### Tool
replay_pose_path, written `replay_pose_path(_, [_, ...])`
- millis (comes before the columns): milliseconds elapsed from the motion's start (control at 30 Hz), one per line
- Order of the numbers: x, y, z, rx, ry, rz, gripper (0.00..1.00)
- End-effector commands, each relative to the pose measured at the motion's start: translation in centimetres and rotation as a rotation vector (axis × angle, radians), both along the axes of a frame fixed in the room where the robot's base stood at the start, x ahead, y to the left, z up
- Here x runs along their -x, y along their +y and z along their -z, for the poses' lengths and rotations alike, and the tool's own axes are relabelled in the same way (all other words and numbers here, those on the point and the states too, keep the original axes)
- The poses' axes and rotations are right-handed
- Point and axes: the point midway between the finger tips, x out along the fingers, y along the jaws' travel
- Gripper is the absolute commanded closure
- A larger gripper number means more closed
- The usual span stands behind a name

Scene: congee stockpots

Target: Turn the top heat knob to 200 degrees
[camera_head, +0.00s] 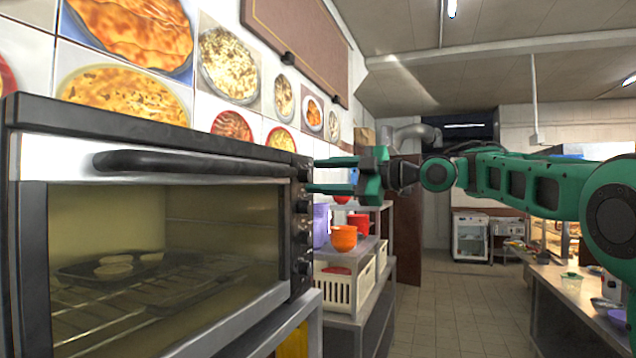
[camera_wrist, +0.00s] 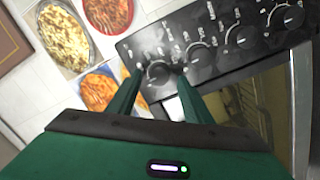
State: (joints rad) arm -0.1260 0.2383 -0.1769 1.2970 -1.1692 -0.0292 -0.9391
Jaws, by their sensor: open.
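The oven (camera_head: 165,255) stands at the left with its glass door shut. Its knobs run in a column down the right edge of its front. The top heat knob (camera_wrist: 158,72) is a round black knob with printed marks around it on the black panel. My gripper (camera_head: 312,175) is open and level with the top knob, pointing left at the panel. In the wrist view its two green fingers (camera_wrist: 157,80) lie on either side of that knob. I cannot tell whether they touch it. The knob's exact setting is too small to read.
Several lower knobs (camera_wrist: 197,52) follow below on the panel. A metal shelf (camera_head: 375,255) with an orange bowl (camera_head: 344,238) and a white crate (camera_head: 335,287) stands behind the oven. Food pictures (camera_head: 130,95) cover the wall. The tiled floor (camera_head: 440,310) in the middle is clear.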

Motion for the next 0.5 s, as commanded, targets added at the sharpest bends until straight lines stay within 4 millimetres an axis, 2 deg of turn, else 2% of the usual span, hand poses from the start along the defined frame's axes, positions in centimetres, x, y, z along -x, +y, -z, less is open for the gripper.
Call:
replay_pose_path(200, [-0.7, 1.5, 0.0, 0.0, 0.0, 0.0, 0.54])
replay_pose_path(500, [-0.8, 1.7, 0.0, 0.0, 0.0, 0.0, 0.54])
